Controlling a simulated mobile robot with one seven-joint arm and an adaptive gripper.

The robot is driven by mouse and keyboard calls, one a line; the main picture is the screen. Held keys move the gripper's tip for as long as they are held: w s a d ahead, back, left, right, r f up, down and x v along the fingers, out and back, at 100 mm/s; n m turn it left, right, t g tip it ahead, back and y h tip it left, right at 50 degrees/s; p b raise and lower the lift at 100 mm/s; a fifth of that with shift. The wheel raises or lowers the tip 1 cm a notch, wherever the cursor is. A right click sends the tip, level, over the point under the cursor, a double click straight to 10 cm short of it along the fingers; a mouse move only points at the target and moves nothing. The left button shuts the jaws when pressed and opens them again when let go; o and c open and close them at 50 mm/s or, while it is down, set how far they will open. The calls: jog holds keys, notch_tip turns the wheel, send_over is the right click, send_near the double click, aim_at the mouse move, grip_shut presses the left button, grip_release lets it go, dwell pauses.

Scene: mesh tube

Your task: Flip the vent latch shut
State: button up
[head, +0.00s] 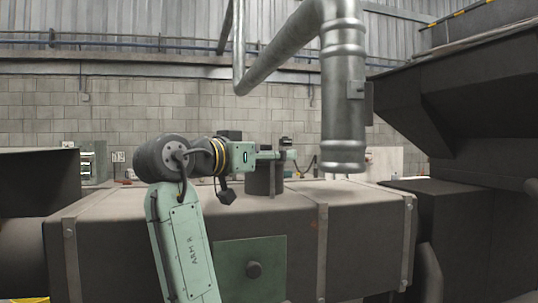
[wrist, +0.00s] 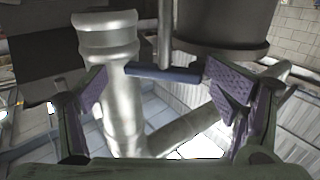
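A dark vent cylinder (head: 264,180) stands on top of the large grey duct, partly hidden behind my gripper (head: 288,155). The vent also fills the upper right of the wrist view (wrist: 228,22). There a short dark bar (wrist: 165,74), which looks like the latch lever, lies crosswise at the foot of a thin metal rod (wrist: 165,30). My gripper (wrist: 155,70) is open, with its purple pads on either side of the bar. The bar's right end is close to the right pad; I cannot tell if they touch. In the head view the latch is too small to make out.
A thick silver pipe (head: 342,90) hangs down to the right of my gripper; it shows at the left of the wrist view (wrist: 108,45). The grey duct (head: 365,215) lies below my arm. A dark hopper (head: 455,100) stands at the right.

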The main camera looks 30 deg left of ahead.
jog(key=shift+s+a, duration=0.2)
jog(key=shift+s, duration=1.8)
jog(key=shift+s+a, duration=0.2)
jog(key=shift+s, duration=1.8)
